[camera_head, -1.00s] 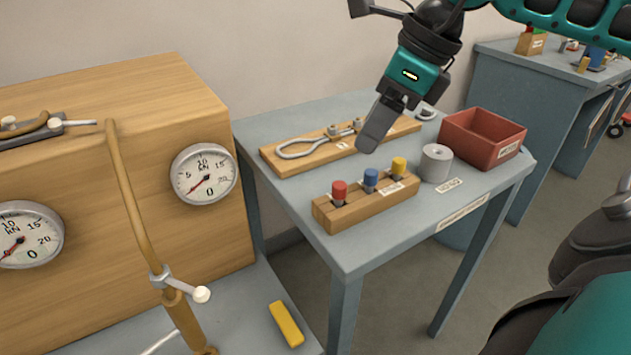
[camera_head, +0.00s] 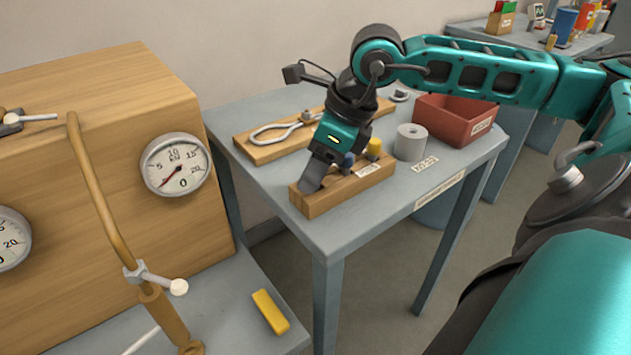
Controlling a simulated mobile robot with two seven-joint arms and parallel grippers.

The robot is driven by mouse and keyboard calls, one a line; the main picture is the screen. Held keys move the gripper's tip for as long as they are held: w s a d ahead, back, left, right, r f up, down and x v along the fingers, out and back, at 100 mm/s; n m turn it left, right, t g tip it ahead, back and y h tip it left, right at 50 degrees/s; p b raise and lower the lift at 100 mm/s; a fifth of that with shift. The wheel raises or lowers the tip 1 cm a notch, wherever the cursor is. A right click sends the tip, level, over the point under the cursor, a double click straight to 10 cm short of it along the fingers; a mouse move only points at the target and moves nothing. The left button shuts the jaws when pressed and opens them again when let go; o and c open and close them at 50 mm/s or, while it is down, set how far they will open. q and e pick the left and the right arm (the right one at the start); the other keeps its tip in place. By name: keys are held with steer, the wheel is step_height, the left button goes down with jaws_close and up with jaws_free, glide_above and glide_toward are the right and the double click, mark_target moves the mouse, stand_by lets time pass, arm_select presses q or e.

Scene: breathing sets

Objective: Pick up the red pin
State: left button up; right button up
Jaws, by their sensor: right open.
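The wooden pin block (camera_head: 345,194) sits on the front part of the grey-blue table. The red pin is hidden now; my right gripper (camera_head: 312,178) covers its place at the left end of the block. The gripper is open and points down, its fingers low over that end. Whether the fingers stand around the red pin or touch it, I cannot tell. The blue pin (camera_head: 347,163) stands just right of the fingers, partly covered. The yellow pin (camera_head: 374,148) stands at the block's right end. My left gripper is not in view.
A grey cylinder (camera_head: 409,143) and a red bin (camera_head: 455,122) stand right of the block. A board with a metal loop (camera_head: 258,148) lies behind. A wooden cabinet with gauges (camera_head: 175,165) is at left. A yellow bar (camera_head: 270,311) lies on the lower surface.

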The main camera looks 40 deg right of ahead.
steer(key=shift+w+f, duration=0.1)
steer(key=shift+f, duration=0.2)
steer(key=shift+c, duration=0.3)
jaws_close()
